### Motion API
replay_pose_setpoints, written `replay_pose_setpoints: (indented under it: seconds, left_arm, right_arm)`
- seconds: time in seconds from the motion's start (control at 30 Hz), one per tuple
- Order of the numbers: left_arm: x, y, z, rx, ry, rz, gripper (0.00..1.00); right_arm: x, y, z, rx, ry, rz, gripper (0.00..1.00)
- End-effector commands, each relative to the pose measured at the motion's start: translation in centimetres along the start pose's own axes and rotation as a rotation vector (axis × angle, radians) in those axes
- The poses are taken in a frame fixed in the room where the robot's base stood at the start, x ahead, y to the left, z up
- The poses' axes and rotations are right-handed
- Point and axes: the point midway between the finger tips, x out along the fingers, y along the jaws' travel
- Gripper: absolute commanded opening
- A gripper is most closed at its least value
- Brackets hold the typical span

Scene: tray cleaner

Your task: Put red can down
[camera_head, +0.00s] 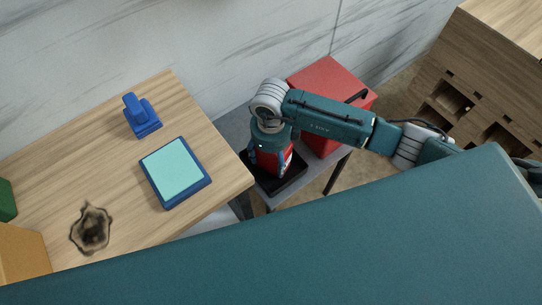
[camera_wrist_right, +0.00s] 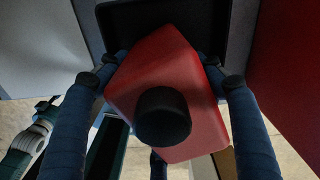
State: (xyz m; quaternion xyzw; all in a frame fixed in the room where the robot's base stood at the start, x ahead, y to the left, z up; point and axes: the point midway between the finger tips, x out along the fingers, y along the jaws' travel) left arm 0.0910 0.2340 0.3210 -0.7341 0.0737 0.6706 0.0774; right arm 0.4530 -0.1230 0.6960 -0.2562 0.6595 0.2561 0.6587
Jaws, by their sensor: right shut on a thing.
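The red can (camera_head: 288,159) is under my right gripper (camera_head: 269,158), which hangs from the arm coming in from the right. In the right wrist view the red can (camera_wrist_right: 165,72), with its round black cap (camera_wrist_right: 162,116), sits between the two blue fingers of my right gripper (camera_wrist_right: 162,82). That gripper is shut on the can. A black tray (camera_head: 288,192) lies on the small grey table below the can, and its dark surface also shows behind the can in the wrist view (camera_wrist_right: 165,14). I cannot tell whether the can's base touches the tray. My left gripper is not in view.
A red box (camera_head: 327,72) stands right behind the can on the grey table (camera_head: 235,128). The wooden table (camera_head: 60,140) at left holds a blue stamp-like object (camera_head: 142,118), a blue-framed pad (camera_head: 175,172) and a dark stain (camera_head: 92,229). A wooden cabinet (camera_head: 480,70) stands at right.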

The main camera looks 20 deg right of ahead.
Motion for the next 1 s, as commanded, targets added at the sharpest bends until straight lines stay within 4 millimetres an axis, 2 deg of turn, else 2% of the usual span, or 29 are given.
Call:
replay_pose_setpoints:
  seconds: [0.23, 0.27, 0.33, 0.73, 0.87, 1.0]
  left_arm:
    - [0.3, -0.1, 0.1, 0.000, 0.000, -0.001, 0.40]
    - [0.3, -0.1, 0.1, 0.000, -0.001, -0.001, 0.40]
    - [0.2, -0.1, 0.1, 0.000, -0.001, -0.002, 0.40]
    - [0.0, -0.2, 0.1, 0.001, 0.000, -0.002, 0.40]
    - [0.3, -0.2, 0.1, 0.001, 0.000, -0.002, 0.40]
    - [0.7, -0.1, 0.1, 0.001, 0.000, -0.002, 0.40]
  right_arm:
    - [0.1, -0.1, 0.2, 0.000, -0.004, -0.001, 0.10]
    - [0.2, 0.0, 0.1, 0.000, -0.001, 0.000, 0.71]
    - [0.1, 0.0, 0.0, 0.000, -0.001, 0.000, 0.85]
    - [-0.4, 0.0, 0.1, 0.000, -0.002, -0.001, 0.86]
    - [-2.3, -0.1, 0.2, -0.001, -0.005, -0.003, 0.86]
    - [-5.4, -0.2, 0.2, -0.002, -0.006, -0.004, 0.86]
